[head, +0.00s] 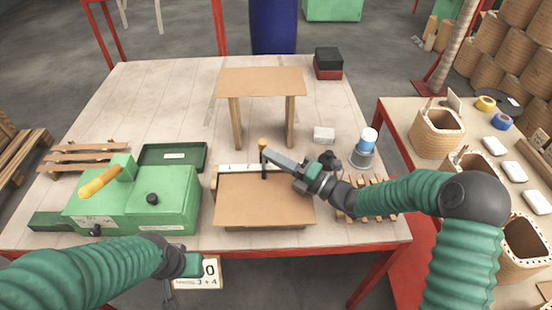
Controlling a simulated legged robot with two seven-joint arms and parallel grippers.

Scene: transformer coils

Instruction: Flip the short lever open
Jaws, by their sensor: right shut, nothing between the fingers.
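A short dark lever with a tan knob (263,144) stands roughly upright at the back edge of a brown flat-topped box (262,200) on the table. My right gripper (268,156) reaches in from the right, its shut, empty fingers close beside the lever just below the knob. I cannot tell whether they touch it. My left gripper (172,290) hangs low at the table's front edge, in front of a white card, away from the lever. Its fingers are too small and partly hidden to judge.
A green machine (135,205) with a yellow handle (100,182) stands left of the box. A small wooden stand (260,83) is behind it. The table's back left is clear.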

